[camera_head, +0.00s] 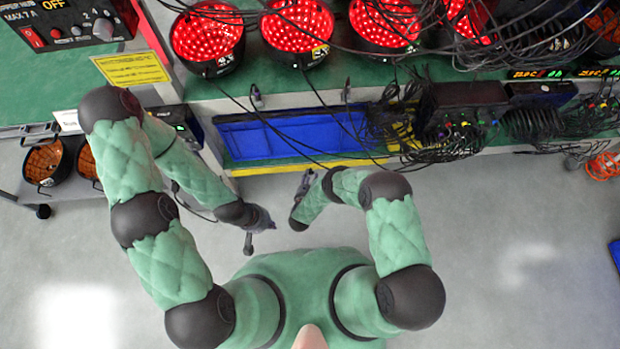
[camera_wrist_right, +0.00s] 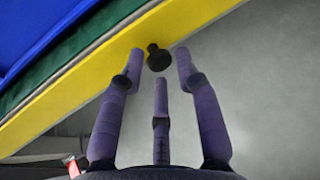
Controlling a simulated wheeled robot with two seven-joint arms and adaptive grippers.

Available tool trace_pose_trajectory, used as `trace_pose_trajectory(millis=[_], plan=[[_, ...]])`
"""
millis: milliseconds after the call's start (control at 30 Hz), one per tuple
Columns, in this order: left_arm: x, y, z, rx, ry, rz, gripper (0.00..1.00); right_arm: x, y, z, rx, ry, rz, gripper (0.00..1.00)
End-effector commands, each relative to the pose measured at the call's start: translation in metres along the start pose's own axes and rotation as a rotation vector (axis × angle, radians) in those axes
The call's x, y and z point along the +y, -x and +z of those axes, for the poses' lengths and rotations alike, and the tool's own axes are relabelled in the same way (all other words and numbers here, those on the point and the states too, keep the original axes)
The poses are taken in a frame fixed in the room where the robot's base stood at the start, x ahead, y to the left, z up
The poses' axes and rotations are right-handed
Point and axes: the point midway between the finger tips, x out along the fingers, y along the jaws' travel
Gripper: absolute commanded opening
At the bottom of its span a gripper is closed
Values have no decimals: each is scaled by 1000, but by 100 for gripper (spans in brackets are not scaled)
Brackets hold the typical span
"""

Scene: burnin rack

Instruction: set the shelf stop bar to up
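A yellow bar or edge strip, which looks like the shelf stop bar, runs along the shelf front below a blue panel in the head view (camera_head: 262,170). It crosses the right wrist view diagonally (camera_wrist_right: 85,108). A black round knob (camera_wrist_right: 157,58) stands out from its lower side there. My right gripper (camera_wrist_right: 160,58) is open, its purple fingers spread with the knob between or just beyond the tips; contact is unclear. In the head view, my right gripper (camera_head: 305,183) is just below the yellow strip. My left gripper (camera_head: 258,222) hangs lower left, over the floor; its fingers are too small to read.
The blue panel or tray (camera_head: 290,135) lies behind the strip. Red-lit round units (camera_head: 298,25) and loose cables fill the upper shelf. A dark connector box (camera_head: 470,100) with cables stands right. A cart with orange-lined bowls (camera_head: 42,162) is left.

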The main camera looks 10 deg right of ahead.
Motion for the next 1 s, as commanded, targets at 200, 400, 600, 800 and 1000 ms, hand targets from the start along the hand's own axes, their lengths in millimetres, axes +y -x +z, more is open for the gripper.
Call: trace_pose_trajectory(millis=[200, 400, 600, 800, 1000], plan=[[-1, -2, 0, 0, 0, 0, 0, 0, -5, 0, 0, 0, 0, 34], [0, -1, 0, 0, 0, 0, 0, 0, -5, 1, 0, 0, 0, 20], [0, -1, 0, 0, 0, 0, 0, 0, -4, 0, 1, 0, 0, 0], [1, 4, 0, 0, 0, 0, 0, -1, -3, 3, 26, 6, 1, 0], [7, 19, 1, 0, 0, 0, 0, -2, 2, 9, 118, 29, 8, 0]])
